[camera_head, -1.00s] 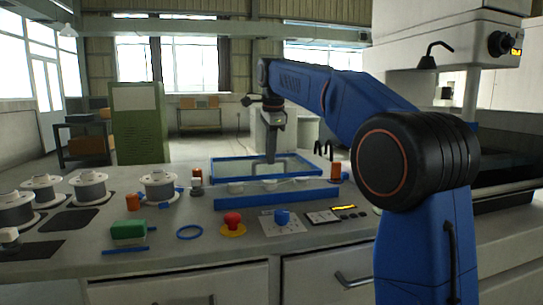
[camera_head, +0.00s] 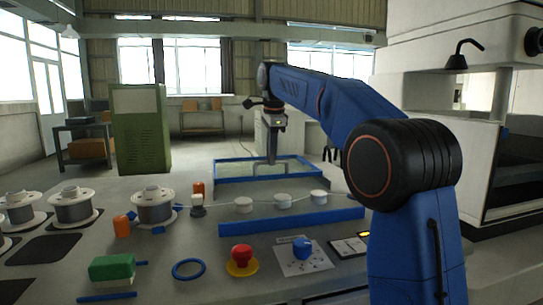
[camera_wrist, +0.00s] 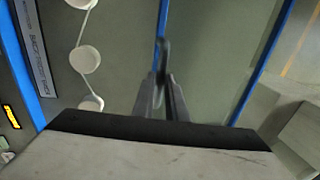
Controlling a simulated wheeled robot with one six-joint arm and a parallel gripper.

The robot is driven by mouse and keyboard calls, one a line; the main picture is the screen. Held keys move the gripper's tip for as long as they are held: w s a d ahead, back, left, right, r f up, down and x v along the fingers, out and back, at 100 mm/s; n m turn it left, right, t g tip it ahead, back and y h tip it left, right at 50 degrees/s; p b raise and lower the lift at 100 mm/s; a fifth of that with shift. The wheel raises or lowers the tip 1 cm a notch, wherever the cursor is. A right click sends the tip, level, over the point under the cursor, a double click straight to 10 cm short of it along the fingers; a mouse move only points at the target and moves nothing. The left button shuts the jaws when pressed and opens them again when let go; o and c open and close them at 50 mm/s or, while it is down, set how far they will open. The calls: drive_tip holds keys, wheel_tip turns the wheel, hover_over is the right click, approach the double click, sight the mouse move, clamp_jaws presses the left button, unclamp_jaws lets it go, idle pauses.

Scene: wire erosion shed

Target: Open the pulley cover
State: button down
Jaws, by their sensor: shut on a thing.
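The pulley cover is a clear panel in a blue frame (camera_head: 240,181), lying flat at the back of the worktop in the head view. In the wrist view its blue edges (camera_wrist: 268,65) run either side of the clear panel. A grey bar handle (camera_head: 262,164) stands on it. My gripper (camera_head: 271,160) comes down from above, shut on this handle, which shows between the fingers in the wrist view (camera_wrist: 163,60). White pulleys (camera_head: 243,204) stand uncovered between the cover and a long blue bar (camera_head: 290,220). The fingertip contact is small in the head view.
Wire spools (camera_head: 154,206) stand at left. A red stop button (camera_head: 242,256), a blue knob (camera_head: 301,246), a green block (camera_head: 112,267) and a blue ring (camera_head: 189,269) lie in front. The machine (camera_head: 440,90) rises at right.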

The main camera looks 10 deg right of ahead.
drive_tip(key=shift+w+r, duration=0.15)
drive_tip(key=shift+w, duration=0.05)
drive_tip(key=c, duration=1.8)
unclamp_jaws()
drive_tip(key=shift+o, duration=0.2)
wheel_tip(320, 180, up, 12)
drive_tip(key=s, duration=0.2)
drive_tip(key=shift+s+f, duration=0.15)
drive_tip(key=shift+f, duration=0.1)
drive_tip(key=shift+s, duration=0.1)
